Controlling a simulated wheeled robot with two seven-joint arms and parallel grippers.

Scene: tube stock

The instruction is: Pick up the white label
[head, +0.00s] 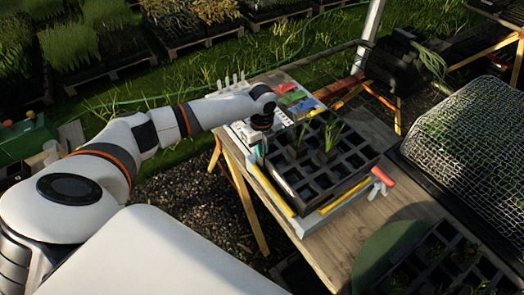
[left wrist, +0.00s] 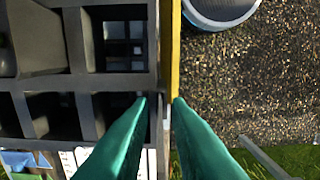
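My left gripper (head: 262,148) points down at the left edge of the black cell tray (head: 314,192). In the left wrist view its two green fingertips (left wrist: 162,99) stand a little apart, over the tray's edge and a yellow strip (left wrist: 175,45). A small pale patch (left wrist: 166,122) lies between the fingers; I cannot tell whether it is a label. Several thin white upright pieces, perhaps white labels (head: 231,81), show behind the table's far left corner. Small white pieces (head: 374,192) also lie by a red item at the tray's right. My right gripper is not in view.
Two seedlings (head: 327,138) stand in the black tray. Coloured packets (head: 296,102) lie beyond it on the wooden table (head: 378,138). A wire mesh cover (head: 468,140) stands to the right. Gravel (left wrist: 240,85) and a round container (left wrist: 220,12) lie below the table edge.

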